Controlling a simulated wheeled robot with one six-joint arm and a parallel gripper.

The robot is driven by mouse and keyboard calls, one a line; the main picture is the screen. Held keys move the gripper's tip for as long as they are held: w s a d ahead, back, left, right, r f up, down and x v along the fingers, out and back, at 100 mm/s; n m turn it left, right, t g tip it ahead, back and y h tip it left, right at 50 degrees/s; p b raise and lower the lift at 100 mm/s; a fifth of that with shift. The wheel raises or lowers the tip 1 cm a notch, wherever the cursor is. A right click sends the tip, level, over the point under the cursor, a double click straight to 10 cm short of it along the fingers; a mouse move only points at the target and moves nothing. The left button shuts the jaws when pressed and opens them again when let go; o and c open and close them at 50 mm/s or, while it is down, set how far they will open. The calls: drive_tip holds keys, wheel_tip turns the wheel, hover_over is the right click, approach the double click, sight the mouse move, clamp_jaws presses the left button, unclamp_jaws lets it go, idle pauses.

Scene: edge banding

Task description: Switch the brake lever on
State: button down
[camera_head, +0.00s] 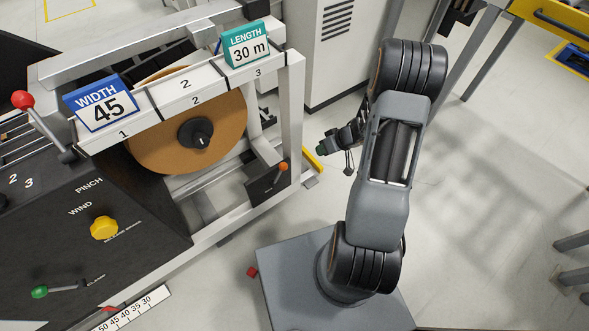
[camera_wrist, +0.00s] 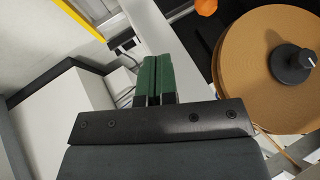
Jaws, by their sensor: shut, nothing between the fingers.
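No lever here carries a readable brake label. A small lever with an orange knob (camera_head: 283,167) stands on a dark plate (camera_head: 266,186) on the machine frame, below and right of the big brown reel (camera_head: 228,131). In the wrist view, part of an orange knob (camera_wrist: 207,6) shows at the top edge, left of the reel (camera_wrist: 246,62). My gripper (camera_head: 322,150) is in the air to the right of the frame, apart from the orange-knobbed lever. Its green fingers (camera_wrist: 153,72) are together with nothing between them.
Another lever has a red knob (camera_head: 22,99), and one has a green knob (camera_head: 40,291). A yellow knob (camera_head: 104,228) sits on the black panel. A white frame post (camera_head: 291,110) stands between reel and gripper. A pale cabinet (camera_head: 340,50) stands behind. Floor at right is open.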

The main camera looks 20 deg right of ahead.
drive_tip(key=shift+s+a+f, duration=0.1)
drive_tip(key=shift+s+f, duration=0.2)
drive_tip(key=shift+f, duration=0.1)
drive_tip(key=b, duration=0.8)
approach(279, 176)
drive_tip(key=shift+w+d+f, duration=0.25)
drive_tip(key=shift+w+f, duration=0.65)
drive_tip(key=shift+w, duration=0.2)
drive_tip(key=shift+w+d+f, duration=0.2)
drive_tip(key=shift+w+f, duration=0.7)
drive_tip(key=shift+w, duration=0.2)
drive_tip(key=shift+r, duration=0.15)
